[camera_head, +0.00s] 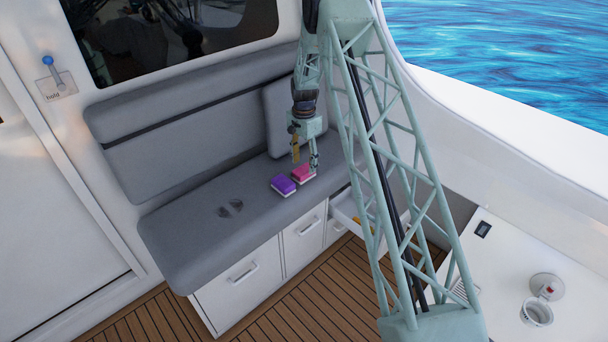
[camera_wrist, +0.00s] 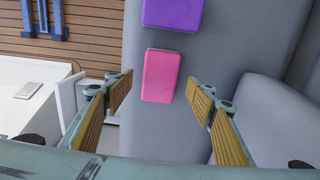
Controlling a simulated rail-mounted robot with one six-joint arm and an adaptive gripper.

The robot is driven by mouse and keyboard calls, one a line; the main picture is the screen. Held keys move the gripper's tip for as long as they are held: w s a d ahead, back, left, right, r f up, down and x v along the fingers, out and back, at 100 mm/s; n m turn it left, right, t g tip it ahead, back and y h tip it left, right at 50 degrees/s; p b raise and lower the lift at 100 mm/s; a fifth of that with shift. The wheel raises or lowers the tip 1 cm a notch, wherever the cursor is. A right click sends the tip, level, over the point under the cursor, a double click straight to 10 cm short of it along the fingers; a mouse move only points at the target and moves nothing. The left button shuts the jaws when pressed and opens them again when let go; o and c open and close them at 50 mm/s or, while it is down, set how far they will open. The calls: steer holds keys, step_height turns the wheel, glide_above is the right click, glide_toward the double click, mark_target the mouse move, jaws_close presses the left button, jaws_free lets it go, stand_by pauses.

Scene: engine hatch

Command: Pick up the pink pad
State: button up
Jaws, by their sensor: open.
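The pink pad (camera_head: 302,173) lies on the grey bench seat (camera_head: 190,236), just right of a purple pad (camera_head: 283,186). In the wrist view the pink pad (camera_wrist: 161,76) is a flat block between and a little beyond my fingertips, with the purple pad (camera_wrist: 172,14) above it in the picture. My gripper (camera_head: 305,155) is over the seat, close to the pink pad. In the wrist view my gripper (camera_wrist: 160,92) is open, with one finger to each side of the pad and a gap on both sides. Nothing is held.
A grey cushion (camera_head: 290,118) leans on the backrest behind my gripper. Below the seat, an open drawer (camera_head: 347,213) sticks out at the right. Two dark marks or small items (camera_head: 231,208) are on the seat's left part. A white counter (camera_head: 510,270) stands at the right.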

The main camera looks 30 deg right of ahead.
mark_target(304, 169)
steer(key=shift+f+b, duration=0.55)
steer(key=shift+f, duration=2.05)
steer(key=shift+c, duration=0.2)
steer(key=c, duration=1)
steer(key=shift+r, duration=0.1)
steer(key=shift+r+p, duration=0.45)
steer(key=shift+r, duration=1.2)
steer(key=shift+s+r, duration=0.1)
steer(key=shift+s, duration=0.15)
steer(key=s, duration=0.5)
steer(key=s+a+r+p, duration=0.1)
steer(key=s, duration=0.9)
steer(key=shift+s+a+r+p, duration=0.2)
steer(key=shift+s+a+p, duration=0.05)
steer(key=shift+a+p, duration=0.05)
